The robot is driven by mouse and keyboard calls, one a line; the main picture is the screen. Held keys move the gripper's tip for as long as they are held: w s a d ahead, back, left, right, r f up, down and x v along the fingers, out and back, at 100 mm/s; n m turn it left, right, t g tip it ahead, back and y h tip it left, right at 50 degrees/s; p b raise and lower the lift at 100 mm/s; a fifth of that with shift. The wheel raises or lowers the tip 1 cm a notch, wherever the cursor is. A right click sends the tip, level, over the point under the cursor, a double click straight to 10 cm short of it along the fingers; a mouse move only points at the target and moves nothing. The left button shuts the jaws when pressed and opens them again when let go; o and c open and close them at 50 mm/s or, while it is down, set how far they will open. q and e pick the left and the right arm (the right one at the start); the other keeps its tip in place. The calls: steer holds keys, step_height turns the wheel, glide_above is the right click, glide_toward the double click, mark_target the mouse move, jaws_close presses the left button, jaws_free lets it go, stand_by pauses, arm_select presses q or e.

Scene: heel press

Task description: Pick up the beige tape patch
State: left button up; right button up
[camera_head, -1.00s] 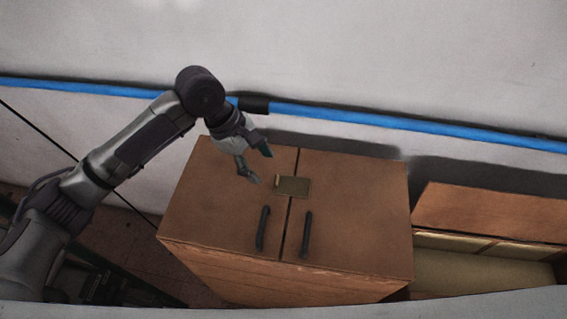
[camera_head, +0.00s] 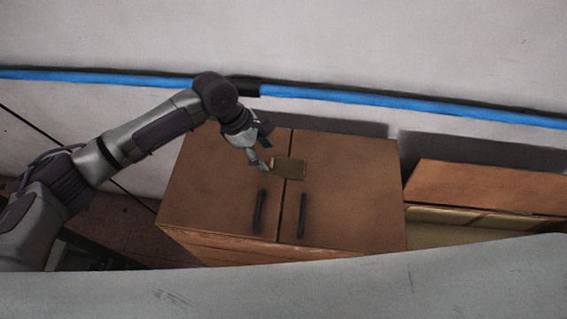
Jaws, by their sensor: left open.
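The beige tape patch (camera_head: 289,168) is a small, flat, brownish-beige rectangle. It lies across the seam between the two doors of a brown wooden cabinet (camera_head: 350,180), above the handles. My left gripper (camera_head: 267,152) is open at the patch's left side. Its lower finger is close to the left edge of the patch; I cannot tell whether it touches. Nothing shows between the fingers. My right gripper is not in view.
Two dark handles (camera_head: 259,211) stand out on the cabinet below the patch. A lower wooden unit (camera_head: 490,187) with a pale recess is at the right. A blue strip (camera_head: 400,105) runs along the grey wall. A large pale grey surface fills the bottom.

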mark_target(270, 162)
arm_select(q)
steer(key=x, duration=0.2)
steer(key=shift+d+f, duration=0.15)
steer(key=shift+f, duration=0.1)
steer(key=shift+d+f+p, duration=0.15)
steer(key=shift+f+p, duration=0.15)
steer(key=shift+f, duration=0.15)
steer(key=c, duration=0.8)
steer(key=shift+c, duration=0.3)
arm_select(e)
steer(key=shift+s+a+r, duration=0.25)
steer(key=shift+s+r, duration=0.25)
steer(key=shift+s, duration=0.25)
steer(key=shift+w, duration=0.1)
